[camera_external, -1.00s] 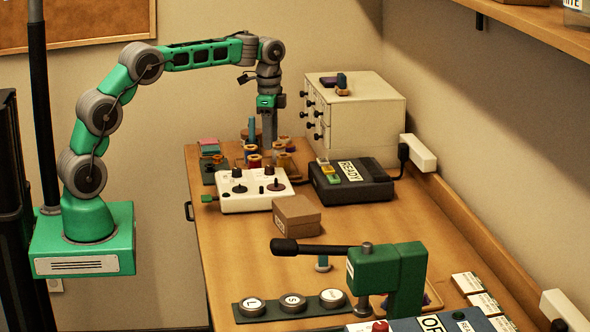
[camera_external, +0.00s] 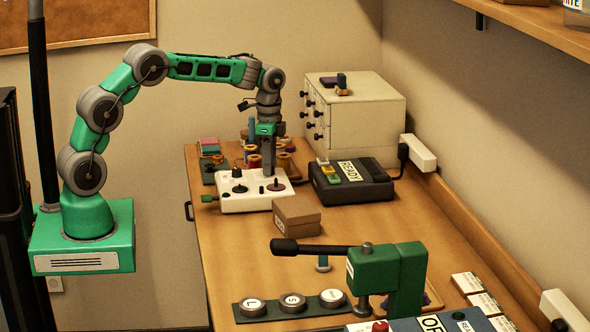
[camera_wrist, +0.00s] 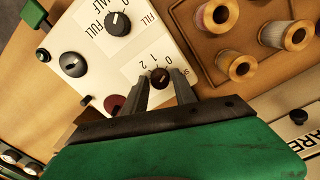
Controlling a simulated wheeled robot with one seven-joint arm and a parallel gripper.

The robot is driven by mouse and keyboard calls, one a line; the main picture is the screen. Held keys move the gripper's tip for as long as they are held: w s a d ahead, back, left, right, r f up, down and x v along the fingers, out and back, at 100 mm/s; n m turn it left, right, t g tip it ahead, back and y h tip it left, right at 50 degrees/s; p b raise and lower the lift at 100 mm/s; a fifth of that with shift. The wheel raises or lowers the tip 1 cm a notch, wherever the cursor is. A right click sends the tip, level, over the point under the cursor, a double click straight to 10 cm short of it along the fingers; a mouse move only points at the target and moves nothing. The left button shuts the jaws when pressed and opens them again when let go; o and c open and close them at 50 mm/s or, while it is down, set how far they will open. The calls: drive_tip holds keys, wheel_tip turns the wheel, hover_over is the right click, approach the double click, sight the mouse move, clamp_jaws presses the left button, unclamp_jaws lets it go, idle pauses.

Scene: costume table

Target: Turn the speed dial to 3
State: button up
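The speed dial (camera_wrist: 160,77) is a small dark brown knob on the white control box (camera_external: 232,206). In the wrist view a few digits, among them 0, 1 and 2, are printed beside it; I cannot make out 3 or read the pointer surely. My gripper (camera_wrist: 162,83) points down with one finger on each side of the knob, tips very close to it. The fingers stand apart; firm contact is not visible. In the external view my gripper (camera_external: 269,172) is at the box's back right, and its fingers hide the dial.
A FILL knob (camera_wrist: 117,23) marked HALF and FULL, a round dark knob (camera_wrist: 73,65) and a dark red disc (camera_wrist: 115,104) share the box. Thread spools (camera_wrist: 216,16) stand close by in a tray.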

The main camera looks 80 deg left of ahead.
clamp_jaws()
drive_tip(key=shift+n, duration=0.4)
drive_tip(key=n, duration=1.1)
drive_tip(key=shift+n+p, duration=0.3)
drive_tip(key=shift+p, duration=0.1)
drive_tip(key=n, duration=0.3)
drive_tip(key=shift+n, duration=0.3)
drive_tip(key=n, duration=0.3)
drive_tip(key=shift+n, duration=0.3)
drive_tip(key=n, duration=0.6)
drive_tip(key=shift+n, duration=0.3)
